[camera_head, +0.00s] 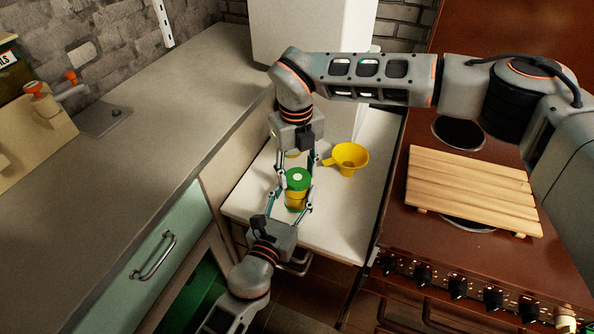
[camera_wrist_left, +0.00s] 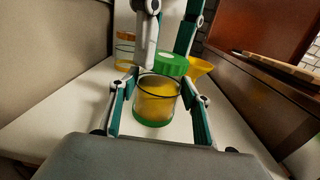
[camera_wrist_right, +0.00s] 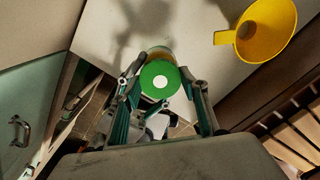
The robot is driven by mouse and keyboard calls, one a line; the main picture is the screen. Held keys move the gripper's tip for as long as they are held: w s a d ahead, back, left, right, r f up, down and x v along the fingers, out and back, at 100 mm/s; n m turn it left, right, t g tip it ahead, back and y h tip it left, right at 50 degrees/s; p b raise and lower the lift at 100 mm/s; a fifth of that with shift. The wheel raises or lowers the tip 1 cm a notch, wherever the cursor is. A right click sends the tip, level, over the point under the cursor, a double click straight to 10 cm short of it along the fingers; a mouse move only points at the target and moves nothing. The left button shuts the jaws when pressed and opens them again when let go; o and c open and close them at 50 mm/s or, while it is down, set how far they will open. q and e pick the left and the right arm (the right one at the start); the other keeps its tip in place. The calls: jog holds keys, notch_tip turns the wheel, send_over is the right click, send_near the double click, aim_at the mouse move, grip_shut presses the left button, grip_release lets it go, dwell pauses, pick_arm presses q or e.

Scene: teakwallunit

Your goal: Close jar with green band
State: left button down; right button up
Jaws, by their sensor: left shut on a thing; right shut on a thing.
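The clear jar with a green band and yellow contents (camera_head: 296,200) stands upright on the white counter; it also shows in the left wrist view (camera_wrist_left: 156,105). My left gripper (camera_head: 296,207) is shut on its sides, one finger on each side. The green lid with a white dot (camera_head: 298,175) is held by my right gripper (camera_head: 296,181), which is shut on it. In the left wrist view the lid (camera_wrist_left: 168,64) sits above and behind the jar's open rim. In the right wrist view the lid (camera_wrist_right: 160,86) hides part of the jar. I cannot tell whether lid and rim touch.
A yellow funnel (camera_head: 350,157) lies right of the jar on the white counter (camera_head: 345,215). Another jar with an orange band (camera_wrist_left: 125,50) stands behind. A wooden board (camera_head: 470,190) lies on the brown stove to the right. A grey worktop (camera_head: 150,120) runs along the left.

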jog(key=m, duration=0.5)
jog(key=shift+m, duration=0.4)
jog(key=m, duration=0.3)
jog(key=shift+m, duration=0.3)
jog(key=m, duration=0.3)
jog(key=shift+m, duration=0.3)
jog(key=m, duration=0.3)
jog(key=shift+d+m, duration=0.1)
jog(key=shift+m, duration=0.3)
jog(key=m, duration=0.9)
jog(key=shift+s, duration=0.1)
jog(key=m, duration=0.3)
jog(key=shift+m, duration=0.4)
jog(key=m, duration=0.3)
jog(key=shift+s+a+f, duration=0.1)
jog(key=shift+s+a, duration=0.05)
jog(key=shift+a, duration=0.05)
jog(key=o, duration=0.7)
